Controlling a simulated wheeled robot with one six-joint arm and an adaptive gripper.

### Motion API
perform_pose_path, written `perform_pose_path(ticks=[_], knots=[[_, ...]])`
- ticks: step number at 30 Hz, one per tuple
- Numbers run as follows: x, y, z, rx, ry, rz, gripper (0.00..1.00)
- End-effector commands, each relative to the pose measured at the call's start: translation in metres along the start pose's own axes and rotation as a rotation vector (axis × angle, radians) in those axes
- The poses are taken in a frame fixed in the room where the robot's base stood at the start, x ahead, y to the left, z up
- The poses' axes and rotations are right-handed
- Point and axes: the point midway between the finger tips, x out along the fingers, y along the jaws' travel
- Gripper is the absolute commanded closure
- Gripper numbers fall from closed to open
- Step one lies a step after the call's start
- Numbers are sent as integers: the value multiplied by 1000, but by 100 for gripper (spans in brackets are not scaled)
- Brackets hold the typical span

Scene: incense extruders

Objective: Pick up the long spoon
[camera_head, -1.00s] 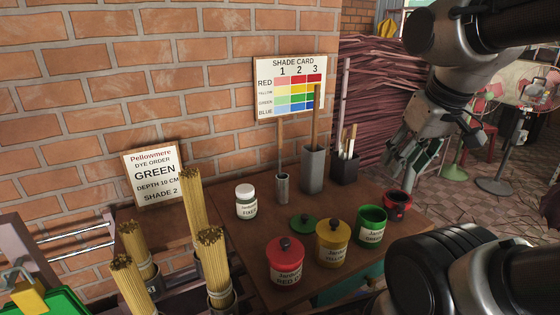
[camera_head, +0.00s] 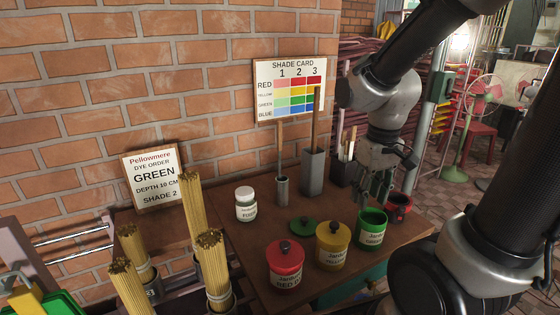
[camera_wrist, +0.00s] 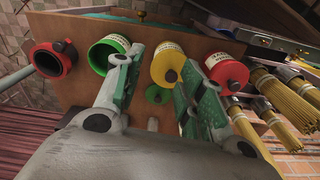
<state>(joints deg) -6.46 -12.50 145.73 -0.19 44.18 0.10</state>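Two upright wooden handles stand in grey holders in the head view. The longer handle, which looks like the long spoon (camera_head: 316,122), rises from the tall square grey holder (camera_head: 313,174); its lower end is hidden inside. The shorter handle (camera_head: 280,150) stands in a slim grey cup (camera_head: 282,190). My gripper (camera_head: 376,196) hangs to the right of the tall holder, apart from it, near the open green jar. In the wrist view my gripper (camera_wrist: 160,62) has its two fingers spread with nothing held between them. I cannot make out the long spoon in the wrist view.
A dark holder with brushes (camera_head: 345,170) stands beside the tall holder. The green jar (camera_head: 371,230), yellow jar (camera_head: 333,245), red jar (camera_head: 286,265) and dark red pot (camera_head: 398,206) line the table front. A white jar (camera_head: 245,204) stands left. The brick wall and shade card (camera_head: 290,88) are behind.

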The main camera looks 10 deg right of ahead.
Motion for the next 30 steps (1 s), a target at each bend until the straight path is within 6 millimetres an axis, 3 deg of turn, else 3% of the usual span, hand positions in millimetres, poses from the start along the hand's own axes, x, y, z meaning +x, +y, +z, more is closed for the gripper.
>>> perform_pose_path(ticks=[3, 9, 12, 14, 17, 20, 21, 25, 30], knots=[[51, -10, -44, -36, 44, -1, 61], [127, -30, -131, -86, 286, -14, 61], [150, -43, -176, -106, 463, -29, 61], [154, -49, -202, -114, 585, -40, 61], [143, -58, -243, -119, 813, -60, 61], [104, -63, -277, -116, 1060, -78, 61], [83, -65, -288, -114, 1156, -85, 61], [30, -67, -304, -108, 1389, -102, 61], [0, -68, -311, -104, 1516, -112, 61]])
